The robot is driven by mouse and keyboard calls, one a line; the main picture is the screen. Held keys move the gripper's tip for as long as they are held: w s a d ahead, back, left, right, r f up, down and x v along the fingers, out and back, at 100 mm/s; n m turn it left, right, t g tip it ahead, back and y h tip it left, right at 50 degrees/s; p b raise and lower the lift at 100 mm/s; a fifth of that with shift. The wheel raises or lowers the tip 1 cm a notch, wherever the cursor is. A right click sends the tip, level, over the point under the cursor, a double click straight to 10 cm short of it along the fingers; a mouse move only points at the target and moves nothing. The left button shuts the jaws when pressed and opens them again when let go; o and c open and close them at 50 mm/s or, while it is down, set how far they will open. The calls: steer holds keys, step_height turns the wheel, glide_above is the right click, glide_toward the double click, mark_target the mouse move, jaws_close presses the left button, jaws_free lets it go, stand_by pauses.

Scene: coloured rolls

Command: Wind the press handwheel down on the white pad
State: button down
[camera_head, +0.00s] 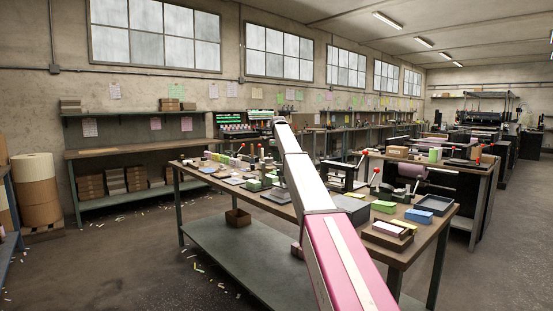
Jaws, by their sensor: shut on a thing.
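My arm (318,205) crosses the picture from the bottom right up to a bend above the middle of the workbench (218,187). My gripper is not visible; the arm hides what lies behind it. A dark frame with pale parts (341,175) stands on the bench just right of the arm and may be the press. No handwheel can be made out. A white pad cannot be told for sure; a white stack (388,229) lies in a wooden tray at the bench's near right end.
The bench also bears green blocks (384,207), a dark blue tray (434,204), a grey box (351,208) and red-knobbed levers (376,171). Large rolls (37,178) stand at the far left. Floor left of the bench is open, with paper scraps.

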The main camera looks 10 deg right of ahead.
steer(key=m, duration=0.1)
steer(key=d+m, duration=0.1)
steer(key=m, duration=0.1)
steer(key=shift+w+d+m, duration=0.15)
steer(key=shift+m, duration=0.15)
steer(key=shift+d+m, duration=0.3)
steer(key=shift+m, duration=0.65)
steer(key=shift+d+m, duration=0.25)
steer(key=shift+m, duration=0.7)
steer(key=shift+s, duration=0.2)
steer(key=c, duration=1)
jaws_free()
step_height(320, 180, up, 11)
steer(key=shift+f, duration=0.1)
